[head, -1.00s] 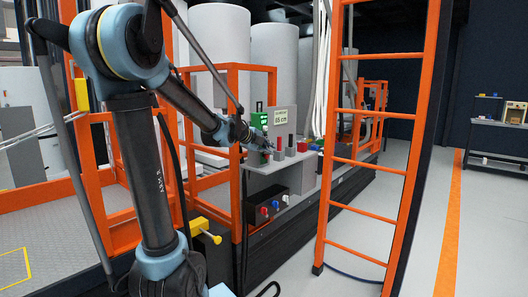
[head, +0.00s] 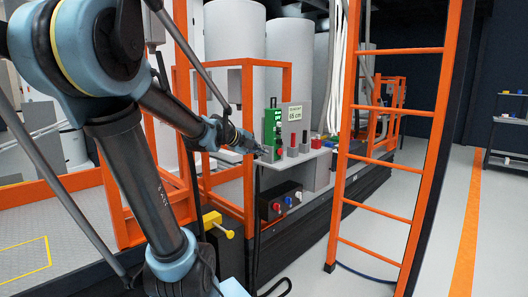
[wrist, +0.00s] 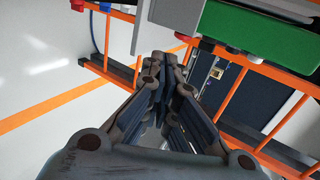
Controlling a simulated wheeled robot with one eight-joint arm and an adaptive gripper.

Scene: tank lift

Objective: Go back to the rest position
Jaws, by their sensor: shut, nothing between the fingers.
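My gripper (head: 262,151) is at the end of my outstretched arm, in front of the control panel in the head view. In the wrist view my gripper (wrist: 168,68) is shut with nothing between its fingers. In the wrist view the green unit (wrist: 262,35) shows at the top right.
An orange ladder (head: 385,158) stands right of the panel. Orange railings (head: 248,150) and a yellow part (head: 217,224) are near my arm. Large grey tanks (head: 236,45) stand behind. A dark box with coloured knobs (head: 283,200) sits below the panel.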

